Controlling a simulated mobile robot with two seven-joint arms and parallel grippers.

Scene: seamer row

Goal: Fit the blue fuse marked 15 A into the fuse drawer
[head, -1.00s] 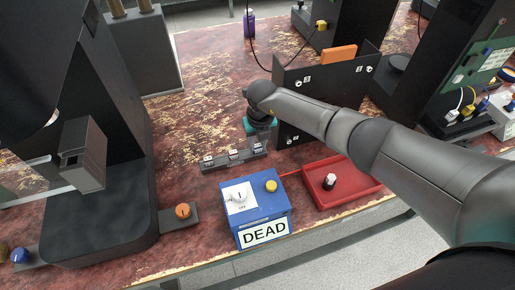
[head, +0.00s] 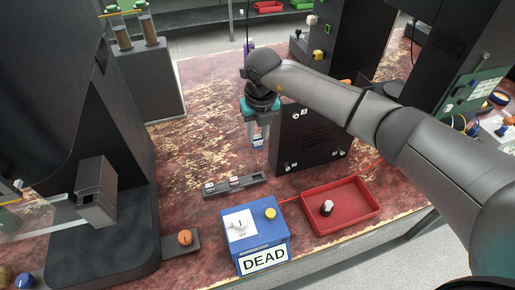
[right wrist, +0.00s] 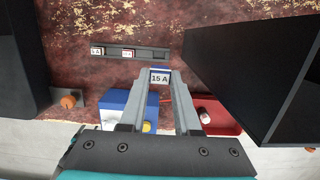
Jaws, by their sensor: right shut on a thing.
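My right gripper (head: 258,135) is shut on the blue fuse (head: 258,144) and holds it above the table, behind the fuse rack. In the right wrist view the fuse (right wrist: 160,77) sits between the two fingertips, its white label reading 15 A towards the camera. The grey fuse rack (head: 252,180) holds two other fuses at its left; its right end looks empty. A grey box-like part with a dark opening (head: 97,195) is on the black machine at left; I cannot tell whether this is the fuse drawer. My left gripper is not in view.
A blue box (head: 262,240) marked DEAD, with a switch and a yellow button, stands at the table's front. Right of it is a red tray (head: 350,212) holding a white-topped knob. A black panel (head: 315,140) stands close right of the gripper. Bare table lies left of the rack.

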